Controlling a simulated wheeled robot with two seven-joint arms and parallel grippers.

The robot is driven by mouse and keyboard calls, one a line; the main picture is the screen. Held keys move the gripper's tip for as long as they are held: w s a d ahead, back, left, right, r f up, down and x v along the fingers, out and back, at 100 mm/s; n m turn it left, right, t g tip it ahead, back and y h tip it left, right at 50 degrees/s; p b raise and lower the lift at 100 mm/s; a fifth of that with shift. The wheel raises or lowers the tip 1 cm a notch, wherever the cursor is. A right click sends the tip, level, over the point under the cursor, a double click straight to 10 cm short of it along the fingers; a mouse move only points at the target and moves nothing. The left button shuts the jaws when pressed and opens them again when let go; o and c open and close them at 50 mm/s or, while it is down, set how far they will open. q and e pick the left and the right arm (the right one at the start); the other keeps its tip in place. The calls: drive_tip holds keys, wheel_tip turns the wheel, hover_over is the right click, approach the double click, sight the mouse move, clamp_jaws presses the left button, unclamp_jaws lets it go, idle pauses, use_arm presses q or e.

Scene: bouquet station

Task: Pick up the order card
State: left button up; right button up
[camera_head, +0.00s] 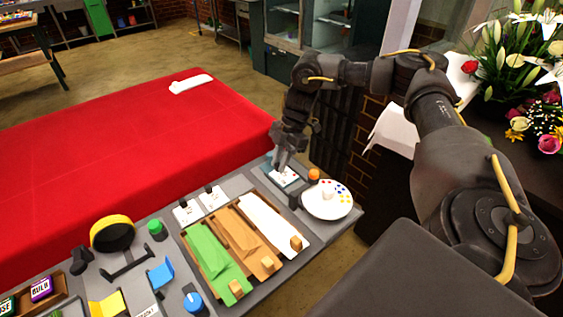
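My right arm comes in from the right and reaches down to the station. Its gripper (281,165) points down at a small white card with coloured marks (287,178), which lies in a dark holder at the station's far right end. The fingertips are at or just above the card. I cannot tell whether they touch it or how far apart they are. Two more white cards, one at the left (187,213) and one beside it (212,198), lie on the grey board. I cannot tell which is the order card. My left gripper is not in view.
A white round dish with coloured dots (338,209) and an orange knob (313,175) stand right of the gripper. Green (207,249), brown (236,230) and white (268,219) wrap sheets lie in front. A wide red table (110,160) is behind, mostly clear.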

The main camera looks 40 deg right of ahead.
drive_tip(key=shift+c, duration=0.3)
clamp_jaws()
